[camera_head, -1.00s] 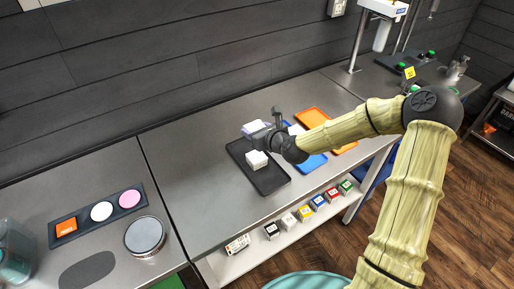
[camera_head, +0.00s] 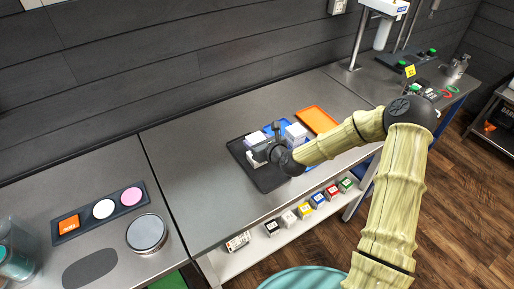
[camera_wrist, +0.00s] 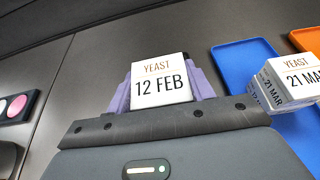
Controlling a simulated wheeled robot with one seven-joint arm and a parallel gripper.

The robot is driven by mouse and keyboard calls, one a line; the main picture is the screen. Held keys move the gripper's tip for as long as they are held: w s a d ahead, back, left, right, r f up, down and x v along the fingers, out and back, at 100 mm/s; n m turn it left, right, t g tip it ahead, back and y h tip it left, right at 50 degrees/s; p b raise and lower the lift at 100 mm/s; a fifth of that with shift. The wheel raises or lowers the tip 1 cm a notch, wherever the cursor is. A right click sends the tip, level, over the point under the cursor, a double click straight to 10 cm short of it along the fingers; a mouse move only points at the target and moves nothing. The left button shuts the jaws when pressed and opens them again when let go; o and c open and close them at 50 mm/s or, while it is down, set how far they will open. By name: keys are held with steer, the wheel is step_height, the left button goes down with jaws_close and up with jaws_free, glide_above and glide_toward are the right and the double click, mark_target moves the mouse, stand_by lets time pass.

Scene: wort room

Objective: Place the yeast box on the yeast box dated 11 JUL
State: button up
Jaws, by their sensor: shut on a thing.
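My gripper (camera_wrist: 162,92) has purple fingers and is shut on a white yeast box (camera_wrist: 161,82) marked "12 FEB" in the wrist view. In the head view my gripper (camera_head: 256,149) is low over the black tray (camera_head: 269,183), with the box mostly hidden by it. I cannot tell whether the box touches the tray. A stack of white yeast boxes (camera_head: 296,133) stands on the blue tray (camera_head: 318,161). In the wrist view the top box of this stack (camera_wrist: 292,80) reads "21 MAR". I see no legible "11 JUL" label.
An orange tray (camera_head: 316,119) lies beyond the blue one. Several colour-marked boxes stand on the shelf below. A dark tray with coloured discs (camera_head: 103,209) and a round grey-topped container (camera_head: 146,233) are on the left counter. Bare counter lies left of the black tray.

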steer(key=shift+f+p, duration=0.35)
steer(key=shift+f, duration=1.5)
steer(key=shift+f, duration=0.2)
steer(key=o, duration=1)
steer(key=shift+r, duration=0.1)
steer(key=shift+r, duration=0.15)
steer(key=b+v, duration=0.2)
steer(key=v, duration=1)
